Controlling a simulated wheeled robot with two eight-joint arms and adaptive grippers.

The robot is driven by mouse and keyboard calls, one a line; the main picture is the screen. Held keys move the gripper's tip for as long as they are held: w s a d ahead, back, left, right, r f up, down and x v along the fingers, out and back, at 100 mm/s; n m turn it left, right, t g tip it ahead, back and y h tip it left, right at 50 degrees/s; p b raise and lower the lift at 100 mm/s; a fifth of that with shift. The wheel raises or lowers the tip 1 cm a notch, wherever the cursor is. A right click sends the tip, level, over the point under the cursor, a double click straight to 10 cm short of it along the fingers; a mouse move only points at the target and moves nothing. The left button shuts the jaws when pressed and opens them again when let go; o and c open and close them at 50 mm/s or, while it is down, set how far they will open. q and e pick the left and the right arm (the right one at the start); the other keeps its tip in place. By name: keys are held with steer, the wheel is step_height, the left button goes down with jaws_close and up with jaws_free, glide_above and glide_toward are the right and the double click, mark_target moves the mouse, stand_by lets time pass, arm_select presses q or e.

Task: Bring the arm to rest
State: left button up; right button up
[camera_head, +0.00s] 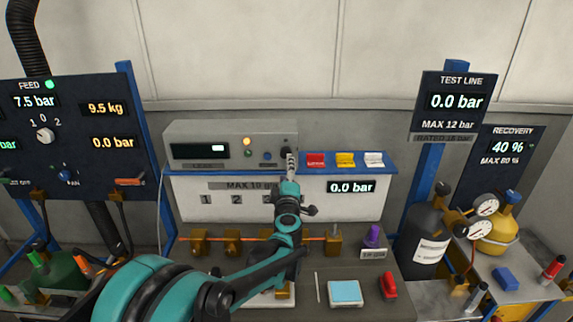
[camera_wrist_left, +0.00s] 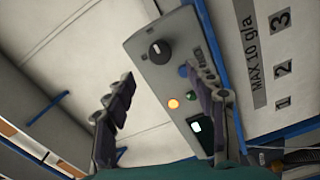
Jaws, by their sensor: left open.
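My left arm comes in from the lower left of the head view and reaches up to the grey instrument box (camera_head: 220,139) on the back shelf. My left gripper (camera_head: 291,163) is in front of the box's right end, close to its black knob (camera_head: 286,151). In the wrist view the two fingers of the left gripper (camera_wrist_left: 160,105) stand wide apart with nothing between them. The knob (camera_wrist_left: 159,52) and the lit amber lamp (camera_wrist_left: 173,104) of the box show beyond the fingers. Whether a finger touches the box cannot be told. My right gripper is in neither view.
Red (camera_head: 316,160), yellow (camera_head: 345,160) and white (camera_head: 374,160) items lie on the blue shelf right of the gripper. Brass valves (camera_head: 200,242) line the bench below. A dark cylinder (camera_head: 428,235) with gauges stands at right. The feed panel (camera_head: 75,130) is at left.

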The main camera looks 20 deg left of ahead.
arm_select(q)
steer(key=shift+v, duration=0.85)
steer(key=s+d+r+m+h+b, duration=0.2)
steer(key=s+d+r+m+h, duration=0.1)
steer(key=s+d+m+h, duration=0.4)
steer(key=s+d+f+m+g+h+b, duration=0.25)
steer(key=s+f+m, duration=0.25)
steer(key=s+m, duration=0.25)
steer(key=s+a+f+m+g+y+b, duration=0.1)
steer(key=s+a+f+g+y, duration=0.1)
steer(key=s+f, duration=0.7)
steer(key=s+a+f+m+g+y, duration=0.2)
steer(key=s+a+f+g, duration=0.3)
steer(key=s+f, duration=0.4)
steer(key=s+g, duration=0.1)
steer(key=s, duration=0.2)
steer(key=shift+s+b, duration=0.25)
steer(key=shift+b, duration=0.1)
